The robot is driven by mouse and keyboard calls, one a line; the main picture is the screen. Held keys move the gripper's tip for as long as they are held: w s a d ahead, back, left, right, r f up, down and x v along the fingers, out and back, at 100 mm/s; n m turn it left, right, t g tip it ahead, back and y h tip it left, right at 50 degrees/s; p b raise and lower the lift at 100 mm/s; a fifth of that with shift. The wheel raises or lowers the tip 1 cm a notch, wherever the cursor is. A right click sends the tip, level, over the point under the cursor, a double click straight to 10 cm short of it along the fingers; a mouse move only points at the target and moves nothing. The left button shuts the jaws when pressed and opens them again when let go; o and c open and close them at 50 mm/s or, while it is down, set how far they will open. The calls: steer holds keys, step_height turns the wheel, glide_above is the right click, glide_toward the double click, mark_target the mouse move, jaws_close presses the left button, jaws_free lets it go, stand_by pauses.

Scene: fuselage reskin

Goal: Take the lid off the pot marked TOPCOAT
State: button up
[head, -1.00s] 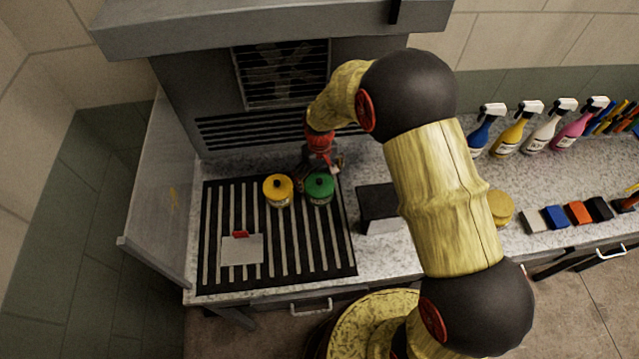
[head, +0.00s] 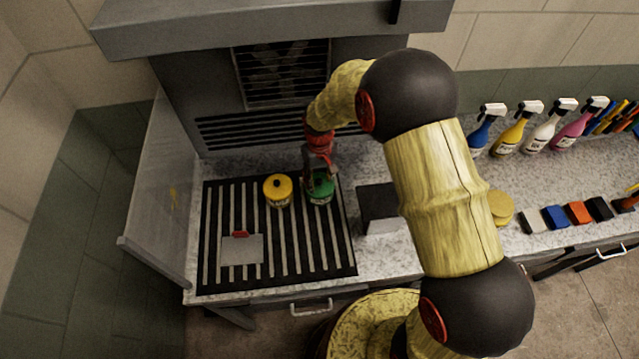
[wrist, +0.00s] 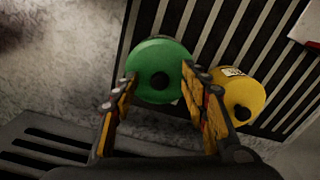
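A pot with a green lid (head: 321,183) stands on the black slatted grate (head: 226,277). In the wrist view its round green lid (wrist: 160,62) has a dark knob in the middle. A pot with a yellow lid (head: 277,187) stands close to its left in the head view; its yellow lid (wrist: 244,92) also shows in the wrist view. The labels are too small to read, so I cannot tell which pot is TOPCOAT. My gripper (head: 320,177) is over the green pot. In the wrist view my gripper (wrist: 160,80) is open, its fingers on either side of the green lid.
A light square panel with a red piece (head: 242,249) lies on the grate's front. A dark box (head: 378,208) stands right of the grate. Spray bottles (head: 510,128) and several coloured blocks (head: 578,212) are farther right. A translucent side screen (head: 160,190) closes the left.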

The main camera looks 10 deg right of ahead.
steer(key=shift+s+d+f, duration=0.1)
steer(key=shift+s+f, duration=0.05)
steer(key=c, duration=1)
jaws_close()
